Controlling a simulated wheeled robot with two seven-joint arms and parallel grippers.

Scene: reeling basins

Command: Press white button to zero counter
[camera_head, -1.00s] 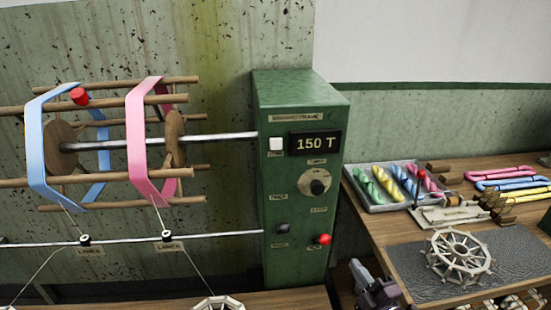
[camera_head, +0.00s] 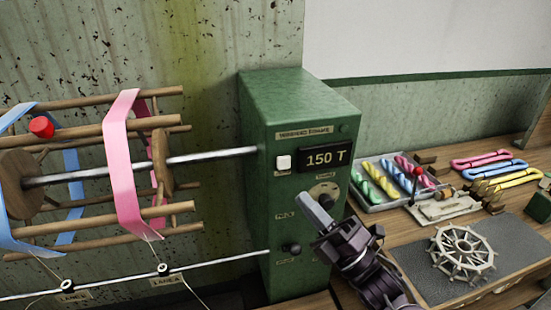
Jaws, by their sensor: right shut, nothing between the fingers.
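My right gripper (camera_head: 312,207) is in front of the box's lower right face, shut and empty. Its fingertips point up and left, below and to the right of the white button and apart from it in the picture. My left gripper is not in view.
A reel with pink (camera_head: 121,165) and blue bands stands left of the box on a metal shaft (camera_head: 210,156). A dark knob (camera_head: 292,248) is low on the box. The right table holds a tray (camera_head: 376,205) of coloured skeins and a spoked wheel (camera_head: 462,255).

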